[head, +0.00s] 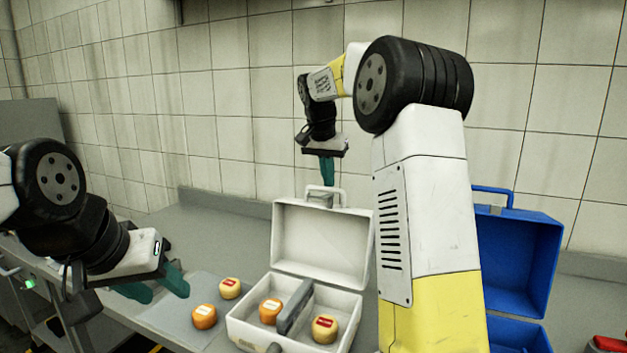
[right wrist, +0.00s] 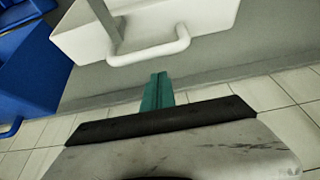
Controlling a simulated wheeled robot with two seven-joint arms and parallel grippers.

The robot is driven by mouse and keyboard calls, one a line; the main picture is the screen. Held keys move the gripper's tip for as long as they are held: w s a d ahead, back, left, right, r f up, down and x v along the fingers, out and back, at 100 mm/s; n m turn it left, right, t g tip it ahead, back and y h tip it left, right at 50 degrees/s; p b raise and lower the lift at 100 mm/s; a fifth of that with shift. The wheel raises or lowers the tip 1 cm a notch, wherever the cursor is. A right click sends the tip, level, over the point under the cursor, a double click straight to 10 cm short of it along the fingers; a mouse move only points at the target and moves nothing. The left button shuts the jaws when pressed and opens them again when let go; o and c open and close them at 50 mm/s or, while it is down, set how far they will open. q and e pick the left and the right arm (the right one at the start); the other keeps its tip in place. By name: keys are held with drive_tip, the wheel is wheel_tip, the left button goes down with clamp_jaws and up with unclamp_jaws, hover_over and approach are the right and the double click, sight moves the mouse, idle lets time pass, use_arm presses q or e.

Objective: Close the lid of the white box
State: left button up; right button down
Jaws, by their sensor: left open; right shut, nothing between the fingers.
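The white box (head: 292,334) stands on the counter with its lid (head: 318,243) raised upright at the back. A grey divider (head: 295,307) stands in it, with an orange cheese wheel (head: 270,311) to its left and a yellowish one (head: 324,328) with a red label to its right. My right gripper (head: 327,172) is shut and empty, pointing down just above the lid's top handle (head: 325,191). In the right wrist view its teal fingers (right wrist: 157,92) are together, near the white handle (right wrist: 150,52). My left gripper (head: 162,286) is open and empty, left of the box.
A blue box (head: 518,250) with its lid raised stands to the right, partly behind my right arm. Two cheese wheels (head: 229,288) (head: 204,316) lie on a grey mat left of the white box. A tiled wall (head: 240,110) rises behind the counter. The counter is clear at the back left.

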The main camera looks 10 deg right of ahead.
drive_tip(key=shift+s+a, duration=0.35)
drive_tip(key=shift+s, duration=0.2)
drive_tip(key=shift+s+a, duration=0.3)
drive_tip(key=shift+s, duration=0.2)
drive_tip(key=shift+r, duration=0.1)
